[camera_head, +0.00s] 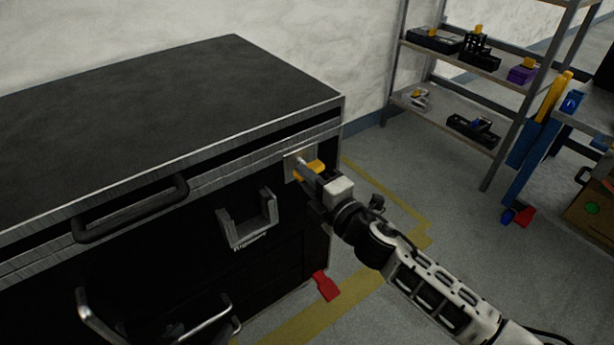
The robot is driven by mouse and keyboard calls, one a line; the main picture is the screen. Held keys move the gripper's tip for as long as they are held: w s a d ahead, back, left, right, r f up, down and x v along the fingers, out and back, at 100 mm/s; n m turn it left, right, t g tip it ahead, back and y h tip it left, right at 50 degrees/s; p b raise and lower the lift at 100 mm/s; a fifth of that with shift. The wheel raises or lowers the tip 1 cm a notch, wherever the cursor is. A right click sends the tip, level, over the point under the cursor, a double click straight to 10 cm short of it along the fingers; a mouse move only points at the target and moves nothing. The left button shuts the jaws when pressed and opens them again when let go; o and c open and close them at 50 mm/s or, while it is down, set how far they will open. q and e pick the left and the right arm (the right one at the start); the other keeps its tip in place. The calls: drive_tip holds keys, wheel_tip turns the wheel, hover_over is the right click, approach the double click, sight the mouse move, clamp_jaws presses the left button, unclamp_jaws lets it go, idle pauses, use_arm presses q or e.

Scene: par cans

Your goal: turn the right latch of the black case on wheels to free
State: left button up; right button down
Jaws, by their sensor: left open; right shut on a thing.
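The black case (180,95) with metal edges fills the left half of the head view. Its right latch (292,163) is a metal plate with a yellow part (316,166) on the front face, near the right corner just under the lid edge. My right gripper (304,173) is at this latch and shut on it, with the arm coming in from the lower right. The fingers hide part of the latch, so its exact angle is hard to tell.
Shelves (455,62) with tools stand behind right.

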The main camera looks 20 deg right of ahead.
idle(0.4)
drive_tip(key=c, duration=1.4)
unclamp_jaws()
drive_tip(key=v, duration=1.6)
drive_tip(key=shift+r, duration=0.1)
